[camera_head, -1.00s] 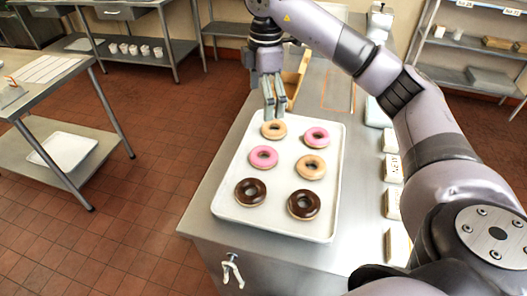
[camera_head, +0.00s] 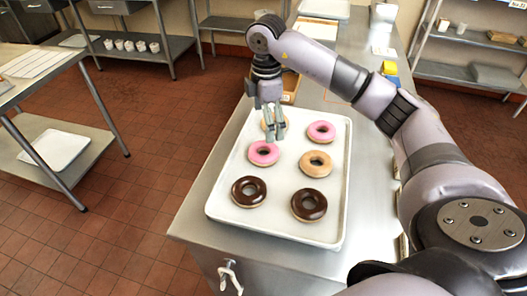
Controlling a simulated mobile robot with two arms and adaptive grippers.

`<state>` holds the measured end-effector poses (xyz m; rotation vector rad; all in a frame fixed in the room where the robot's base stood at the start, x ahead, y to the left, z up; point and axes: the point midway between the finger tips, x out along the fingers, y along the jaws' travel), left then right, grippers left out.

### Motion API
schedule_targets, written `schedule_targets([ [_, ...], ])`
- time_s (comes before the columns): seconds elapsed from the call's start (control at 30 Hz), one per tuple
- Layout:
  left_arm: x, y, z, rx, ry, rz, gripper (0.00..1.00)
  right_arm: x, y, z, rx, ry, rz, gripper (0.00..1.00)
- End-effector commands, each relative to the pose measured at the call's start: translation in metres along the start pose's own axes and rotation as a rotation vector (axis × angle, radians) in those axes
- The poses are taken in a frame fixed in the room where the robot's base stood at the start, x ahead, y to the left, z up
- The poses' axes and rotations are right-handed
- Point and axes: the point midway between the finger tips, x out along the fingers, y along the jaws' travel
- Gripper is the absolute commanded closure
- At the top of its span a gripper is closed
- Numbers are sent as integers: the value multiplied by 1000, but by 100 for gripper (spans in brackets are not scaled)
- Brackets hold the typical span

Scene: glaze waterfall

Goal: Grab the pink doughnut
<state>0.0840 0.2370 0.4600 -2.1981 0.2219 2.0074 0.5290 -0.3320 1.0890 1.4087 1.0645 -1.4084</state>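A white tray (camera_head: 280,218) holds six doughnuts in two columns. One pink doughnut (camera_head: 263,160) lies in the left column's middle. Another pink doughnut (camera_head: 321,138) lies at the back right. My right gripper (camera_head: 274,137) points down just behind and slightly right of the left pink doughnut, with its two fingers apart and nothing visible between them. It partly hides a tan doughnut (camera_head: 264,124) at the back left. Its exact height above the tray is hard to tell. My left gripper is not in view.
A second tan doughnut (camera_head: 316,170) and two chocolate doughnuts (camera_head: 249,202), (camera_head: 308,216) share the tray. The tray rests on a steel table (camera_head: 365,200). A side table (camera_head: 30,75) stands at the left, with open red tiled floor between.

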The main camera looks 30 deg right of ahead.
Motion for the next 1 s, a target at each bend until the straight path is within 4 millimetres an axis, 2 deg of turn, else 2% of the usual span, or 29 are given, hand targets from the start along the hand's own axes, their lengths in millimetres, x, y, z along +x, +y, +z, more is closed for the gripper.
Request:
schedule_targets([
  [0.03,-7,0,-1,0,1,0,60,9,-1,0,1,-2,-5,2],
  [0.2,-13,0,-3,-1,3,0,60,35,0,0,1,-1,-2,2],
  [0.37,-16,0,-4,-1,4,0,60,45,0,-1,0,-1,-1,2],
  [0.47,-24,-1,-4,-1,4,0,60,53,-2,-3,-1,-1,-4,2],
  [0.6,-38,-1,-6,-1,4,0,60,74,-5,-8,0,-2,-5,2],
  [0.7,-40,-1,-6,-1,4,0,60,89,-4,-8,0,-1,-3,2],
  [1.0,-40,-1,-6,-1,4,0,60,97,-3,-8,0,0,1,2],
])
